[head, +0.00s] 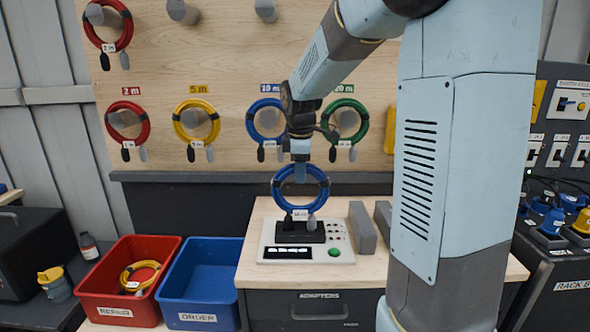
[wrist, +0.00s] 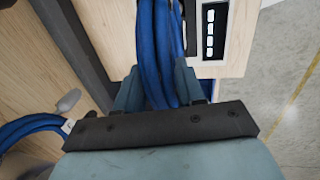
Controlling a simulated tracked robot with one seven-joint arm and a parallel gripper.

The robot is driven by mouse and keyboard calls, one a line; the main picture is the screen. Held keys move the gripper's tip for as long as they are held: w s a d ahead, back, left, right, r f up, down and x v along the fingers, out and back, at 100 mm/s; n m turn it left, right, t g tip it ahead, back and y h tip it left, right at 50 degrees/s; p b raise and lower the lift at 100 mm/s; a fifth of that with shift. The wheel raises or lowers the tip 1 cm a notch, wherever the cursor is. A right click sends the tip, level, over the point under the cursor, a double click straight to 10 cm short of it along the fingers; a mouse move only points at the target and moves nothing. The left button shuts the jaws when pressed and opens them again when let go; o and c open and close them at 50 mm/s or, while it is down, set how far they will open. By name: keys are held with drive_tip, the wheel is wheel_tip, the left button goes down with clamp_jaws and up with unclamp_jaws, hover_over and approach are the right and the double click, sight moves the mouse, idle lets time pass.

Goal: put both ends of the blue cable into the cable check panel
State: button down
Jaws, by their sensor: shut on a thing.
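The blue cable (head: 323,199) is a coil with a white tag, held upright above the cable check panel (head: 340,243). My gripper (head: 300,176) is shut on the top of the coil; the wrist view shows its strands (wrist: 160,45) between my two fingers (wrist: 157,92). The cable's dark end (head: 288,222) and grey end (head: 312,221) point down at the panel's black block (head: 300,235). I cannot tell whether they are inside it or just above.
Another blue coil (head: 251,123) hangs at the 10 m sign, among red, yellow and green coils. A red bin (head: 105,310) holds a yellow coil; the blue bin (head: 205,285) looks empty. Grey blocks (head: 362,228) stand right of the panel.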

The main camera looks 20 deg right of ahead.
drive_tip(key=shift+f, duration=0.8)
idle(0.9)
drive_tip(key=c, duration=0.6)
unclamp_jaws()
wheel_tip(320, 180, up, 13)
drive_tip(key=s, duration=0.3)
drive_tip(key=s+f+m+t, duration=0.1)
drive_tip(key=s+f+m, duration=0.1)
drive_tip(key=s+m, duration=0.5)
drive_tip(key=s+a+f+m+t, duration=0.1)
drive_tip(key=s+m, duration=0.6)
drive_tip(key=s, duration=1.1)
wheel_tip(320, 180, down, 2)
drive_tip(key=shift+s+f+t+y, duration=0.2)
drive_tip(key=shift+t+y, duration=0.2)
drive_tip(key=shift+t, duration=0.4)
